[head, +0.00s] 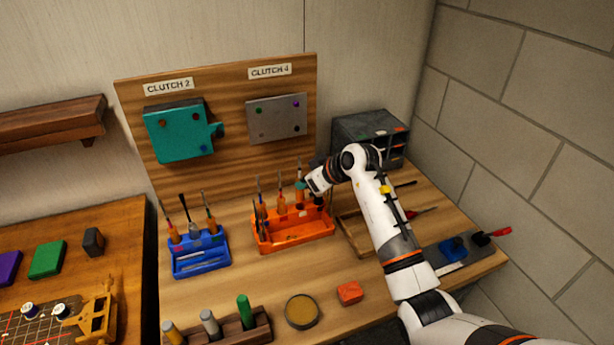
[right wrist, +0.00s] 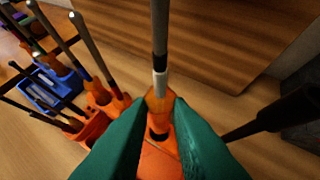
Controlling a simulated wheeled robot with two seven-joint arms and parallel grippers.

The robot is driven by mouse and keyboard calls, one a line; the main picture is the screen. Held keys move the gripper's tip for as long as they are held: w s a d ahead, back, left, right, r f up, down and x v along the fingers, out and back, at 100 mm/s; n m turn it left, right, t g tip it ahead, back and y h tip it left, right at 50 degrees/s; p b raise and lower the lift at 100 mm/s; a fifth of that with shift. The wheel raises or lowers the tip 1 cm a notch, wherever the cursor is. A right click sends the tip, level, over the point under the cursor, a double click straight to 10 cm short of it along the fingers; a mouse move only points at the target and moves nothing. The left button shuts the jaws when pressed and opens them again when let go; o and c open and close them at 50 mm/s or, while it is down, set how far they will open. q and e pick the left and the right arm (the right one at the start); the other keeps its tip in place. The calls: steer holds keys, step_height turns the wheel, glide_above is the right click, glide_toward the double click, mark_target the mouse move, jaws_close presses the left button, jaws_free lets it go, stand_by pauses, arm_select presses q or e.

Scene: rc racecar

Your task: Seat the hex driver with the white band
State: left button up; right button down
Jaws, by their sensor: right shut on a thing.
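The driver is upright at the back right of the orange rack (head: 290,241). A dark hole in the rack shows just below the handle in the right wrist view; the fingers hide whether the handle's end is in it. Other drivers (head: 281,199) stand in the rack's left part. My left gripper is not in view.
A blue rack (head: 202,265) with several drivers stands left of the orange one. A board with two clutch plates (head: 277,118) rises behind. A grey drawer box (head: 370,128) is at the back right. A round tin (head: 302,311) and an orange block (head: 349,293) lie in front.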

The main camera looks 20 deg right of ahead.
mark_target(303, 198)
steer(key=shift+f, duration=0.4)
stand_by(0.5)
steer(key=shift+p, duration=0.55)
stand_by(0.5)
steer(key=shift+p, duration=0.55)
stand_by(0.4)
steer(key=shift+p, duration=0.55)
steer(key=shift+f+b, duration=0.55)
steer(key=shift+f, duration=1.5)
